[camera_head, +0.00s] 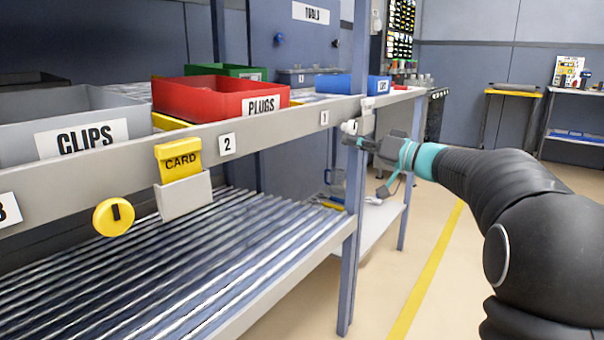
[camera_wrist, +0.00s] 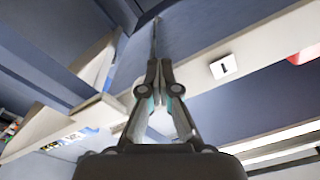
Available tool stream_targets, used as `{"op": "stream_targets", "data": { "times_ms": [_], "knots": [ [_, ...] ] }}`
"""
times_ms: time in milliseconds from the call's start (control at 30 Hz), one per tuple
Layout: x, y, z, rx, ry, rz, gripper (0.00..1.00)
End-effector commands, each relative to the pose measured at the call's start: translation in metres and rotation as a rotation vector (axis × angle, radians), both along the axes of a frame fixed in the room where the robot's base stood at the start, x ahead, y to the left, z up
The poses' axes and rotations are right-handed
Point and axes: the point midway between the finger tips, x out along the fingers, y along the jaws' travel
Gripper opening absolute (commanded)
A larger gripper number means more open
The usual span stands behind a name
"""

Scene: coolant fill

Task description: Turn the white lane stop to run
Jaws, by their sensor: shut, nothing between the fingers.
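A small white knob, which looks like the white lane stop (camera_head: 349,127), sits on the front rail near its right end, by the label 1. My gripper (camera_head: 358,142) is right at it and partly covers it, so its turn position cannot be read. In the wrist view my gripper (camera_wrist: 156,50) has its fingers together with nothing held. A pale rounded patch shows between the finger links there; I cannot tell whether it is the stop. Whether the fingers touch the stop is unclear.
A yellow round stop (camera_head: 113,217) and a yellow card (camera_head: 179,158) in a white holder are on the rail to the left. Grey CLIPS (camera_head: 70,120), red PLUGS (camera_head: 220,98) and blue (camera_head: 353,84) bins stand above. A blue post (camera_head: 355,210) is close to my gripper. The right aisle is clear.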

Motion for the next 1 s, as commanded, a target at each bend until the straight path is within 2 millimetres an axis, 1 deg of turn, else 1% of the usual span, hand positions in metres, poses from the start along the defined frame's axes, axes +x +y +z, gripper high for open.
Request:
{"op": "stream_targets", "data": {
  "times_ms": [367,1000],
  "knots": [
    [0.0007,-0.0015,0.0008,0.001,-0.003,-0.003,0.0],
    [0.0072,-0.0051,-0.0065,0.001,-0.002,-0.003,0.0]
  ]
}}
